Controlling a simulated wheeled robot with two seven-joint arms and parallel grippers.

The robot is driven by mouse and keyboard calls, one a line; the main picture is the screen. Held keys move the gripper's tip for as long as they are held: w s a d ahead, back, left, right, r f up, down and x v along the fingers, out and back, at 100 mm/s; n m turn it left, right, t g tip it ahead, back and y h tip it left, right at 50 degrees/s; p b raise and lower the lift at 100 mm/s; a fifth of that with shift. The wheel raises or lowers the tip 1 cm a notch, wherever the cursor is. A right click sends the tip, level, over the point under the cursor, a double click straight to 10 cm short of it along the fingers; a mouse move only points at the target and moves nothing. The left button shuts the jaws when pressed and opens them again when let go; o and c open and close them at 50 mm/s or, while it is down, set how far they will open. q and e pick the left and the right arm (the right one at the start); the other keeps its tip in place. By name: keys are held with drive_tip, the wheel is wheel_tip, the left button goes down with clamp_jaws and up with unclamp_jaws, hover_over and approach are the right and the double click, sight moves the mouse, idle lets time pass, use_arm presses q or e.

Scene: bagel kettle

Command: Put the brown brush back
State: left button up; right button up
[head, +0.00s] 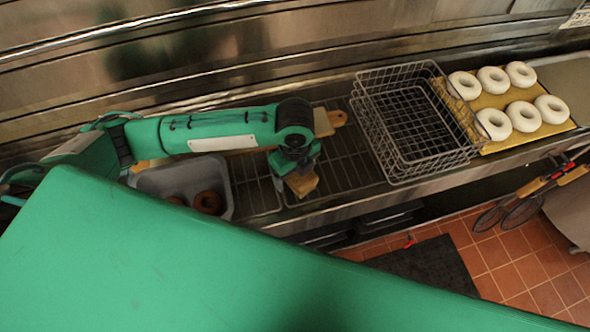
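My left gripper (293,172) points down over the wire rack on the steel counter, at the end of my green arm. A light brown wooden piece (303,185), possibly the brush, is right at its fingertips. I cannot tell whether the fingers are closed on it or only beside it. Another flat wooden piece with an orange-brown handle end (337,118) lies on the rack behind my arm, partly hidden. I cannot tell which piece is the brown brush. My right gripper is not in view.
A grey bin (227,187) with brown bagels is left of the gripper. Nested wire baskets (375,115) stand to its right, then a yellow board (497,147) with several white rings. My green body covers the lower left.

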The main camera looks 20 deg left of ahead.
use_arm(q)
wheel_tip(320, 180, up, 11)
drive_tip(key=shift+b, duration=0.85)
drive_tip(key=shift+r, duration=0.65)
drive_tip(key=shift+d, duration=0.1)
